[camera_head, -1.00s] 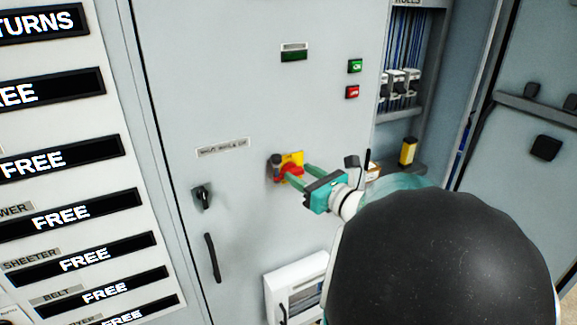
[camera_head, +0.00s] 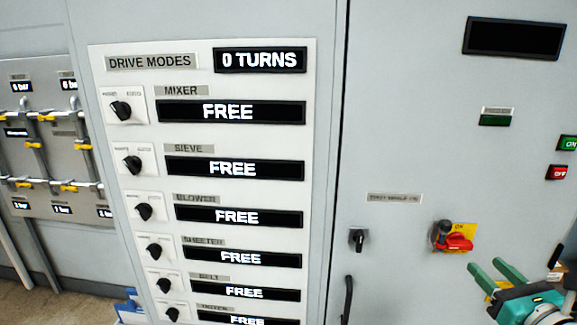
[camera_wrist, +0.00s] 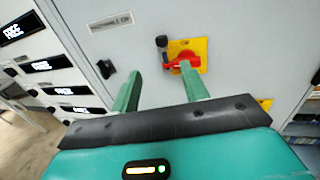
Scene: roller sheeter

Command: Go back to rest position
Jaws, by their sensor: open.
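My gripper (camera_head: 497,274) is at the lower right of the head view, its two green fingers apart with nothing between them. In the wrist view my gripper (camera_wrist: 163,82) points at the grey cabinet door, open and empty. A red rotary switch (camera_head: 459,242) on a yellow plate (camera_head: 466,231) is up and left of the fingers, with a dark padlock-like part (camera_head: 443,231) at its left. The red switch (camera_wrist: 183,62) also shows just beyond the fingers in the wrist view. The fingers look apart from it.
A drive modes panel (camera_head: 316,180) with several black knobs and FREE displays is at centre left. A black selector (camera_head: 357,239) and a door handle (camera_head: 348,299) are on the cabinet door. Pipes with yellow valves (camera_head: 35,145) are at far left. Floor (camera_head: 60,300) shows lower left.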

